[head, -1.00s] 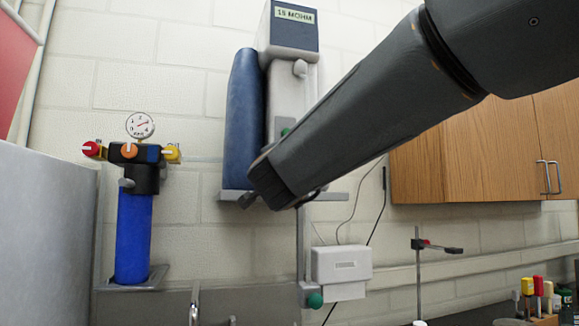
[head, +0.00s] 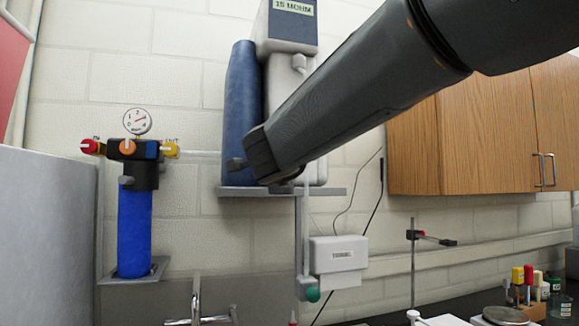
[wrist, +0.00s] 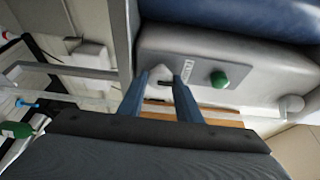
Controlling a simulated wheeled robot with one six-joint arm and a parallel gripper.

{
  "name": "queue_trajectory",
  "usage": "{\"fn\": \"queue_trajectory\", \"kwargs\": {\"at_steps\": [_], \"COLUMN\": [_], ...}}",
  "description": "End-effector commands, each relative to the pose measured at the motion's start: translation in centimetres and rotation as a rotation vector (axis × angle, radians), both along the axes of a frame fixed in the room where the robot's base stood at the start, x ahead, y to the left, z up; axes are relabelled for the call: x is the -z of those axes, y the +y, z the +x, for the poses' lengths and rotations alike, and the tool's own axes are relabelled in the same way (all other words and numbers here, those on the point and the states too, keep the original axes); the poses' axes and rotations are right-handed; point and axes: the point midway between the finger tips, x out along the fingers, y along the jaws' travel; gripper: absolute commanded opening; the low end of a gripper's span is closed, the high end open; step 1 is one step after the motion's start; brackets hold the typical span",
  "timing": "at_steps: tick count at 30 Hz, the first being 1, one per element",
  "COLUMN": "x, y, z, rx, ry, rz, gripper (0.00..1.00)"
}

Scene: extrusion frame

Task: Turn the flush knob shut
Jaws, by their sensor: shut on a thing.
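The wall-mounted water unit (head: 294,32) has a pale body, a dark display panel at the top and a blue cylinder on its left. In the wrist view, my gripper (wrist: 163,77) is at the unit's pale face (wrist: 155,43), beside a small printed label (wrist: 183,70). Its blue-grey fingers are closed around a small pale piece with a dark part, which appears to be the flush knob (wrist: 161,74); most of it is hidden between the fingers. A round green knob (wrist: 219,79) sits just right of the fingers, apart from them. In the head view, my arm hides the grip.
A blue filter (head: 134,230) with a gauge and red and yellow valve knobs hangs at left. A shelf (head: 340,192) lies under the unit. A green-tipped dispenser (head: 307,288) and white box (head: 339,262) hang below. Wooden cabinets (head: 490,130) are at right.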

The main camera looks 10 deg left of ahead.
Motion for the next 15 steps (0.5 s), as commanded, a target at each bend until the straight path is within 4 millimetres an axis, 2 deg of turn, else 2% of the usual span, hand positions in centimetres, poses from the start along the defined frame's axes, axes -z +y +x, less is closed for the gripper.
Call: {"fn": "queue_trajectory", "kwargs": {"at_steps": [8, 9, 12, 15], "x": [0.1, 0.1, 0.09, 0.07], "y": [-0.04, -0.04, -0.03, -0.03], "z": [0.04, 0.04, 0.04, 0.02], "rx": [0.001, 0.001, 0.001, 0.001], "ry": [0.001, 0.001, 0.001, 0.001], "rz": [0.001, 0.001, 0.0, 0.0], "gripper": [0.09, 0.33, 0.48, 0.48]}}
